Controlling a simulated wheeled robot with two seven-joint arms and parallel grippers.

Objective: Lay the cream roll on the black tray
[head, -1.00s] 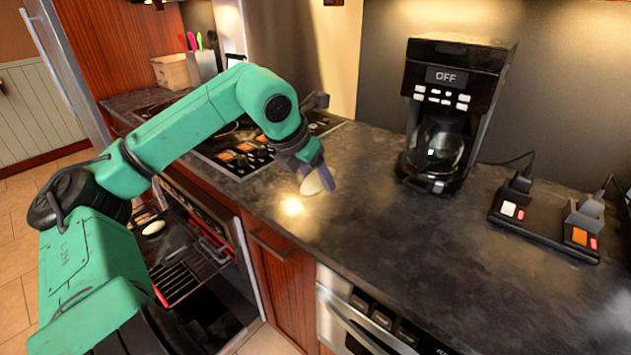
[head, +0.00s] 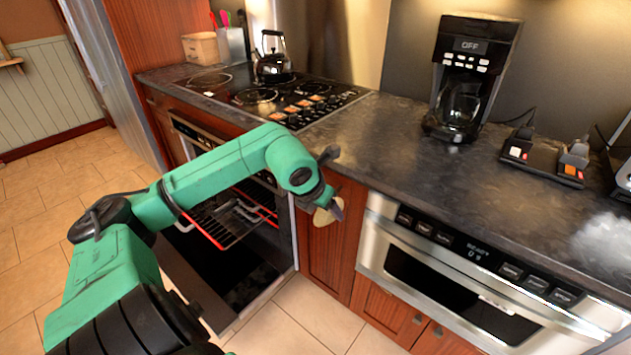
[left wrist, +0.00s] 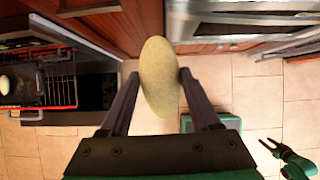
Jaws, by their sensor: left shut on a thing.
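My left gripper (head: 331,209) is shut on the cream roll (head: 323,216), an oval pale bun held in front of the cabinet below the counter edge. In the left wrist view the roll (left wrist: 159,76) stands out between the two fingers. The black tray (left wrist: 24,88) is at the left edge of that view on the oven rack, with another pale roll (left wrist: 4,82) on it. In the head view my left arm covers much of the tray area. My right gripper (left wrist: 268,146) is small at the lower right of the wrist view, its fingers apart and empty.
The open oven has a pulled-out rack (head: 228,238) with red edges, left of the held roll. A steel microwave drawer (head: 470,275) is at the right, shut. The counter (head: 400,130) carries a coffee maker (head: 470,80); a kettle (head: 272,60) stands on the stove. Tiled floor is free.

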